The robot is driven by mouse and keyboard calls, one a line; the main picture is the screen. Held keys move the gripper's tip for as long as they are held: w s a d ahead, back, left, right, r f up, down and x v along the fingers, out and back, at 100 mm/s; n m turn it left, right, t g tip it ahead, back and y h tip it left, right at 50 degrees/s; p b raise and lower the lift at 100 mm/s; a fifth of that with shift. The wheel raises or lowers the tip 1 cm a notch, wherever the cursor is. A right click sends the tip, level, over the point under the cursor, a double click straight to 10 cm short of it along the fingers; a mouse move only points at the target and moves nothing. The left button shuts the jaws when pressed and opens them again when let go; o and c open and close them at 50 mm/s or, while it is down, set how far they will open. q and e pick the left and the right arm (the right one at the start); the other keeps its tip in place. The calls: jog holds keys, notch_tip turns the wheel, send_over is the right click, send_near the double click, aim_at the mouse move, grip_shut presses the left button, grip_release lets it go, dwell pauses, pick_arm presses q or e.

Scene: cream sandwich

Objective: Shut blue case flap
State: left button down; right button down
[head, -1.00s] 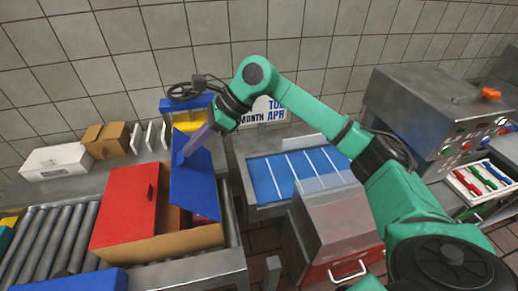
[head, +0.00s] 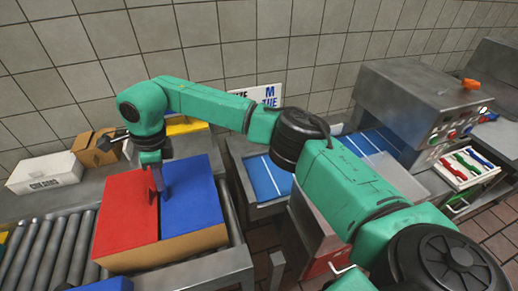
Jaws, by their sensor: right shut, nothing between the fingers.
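The case is a brown box (head: 170,248) with a red flap (head: 122,226) on its left half and a blue flap (head: 195,205) on its right half. Both flaps lie down flat over the box top, and the inside is hidden. My right gripper (head: 160,188) is shut and empty, pointing down at the blue flap's left edge, by the seam between the flaps. It looks close to or touching the blue flap; I cannot tell which. My left gripper is not in view.
The box sits on a roller conveyor (head: 60,243). A white box (head: 44,170) and an open brown carton (head: 97,148) stand behind it. My right arm crosses the middle.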

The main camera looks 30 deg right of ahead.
jog(key=shift+f, duration=0.55)
jog(key=shift+s+a+f, duration=0.1)
jog(key=shift+f, duration=0.05)
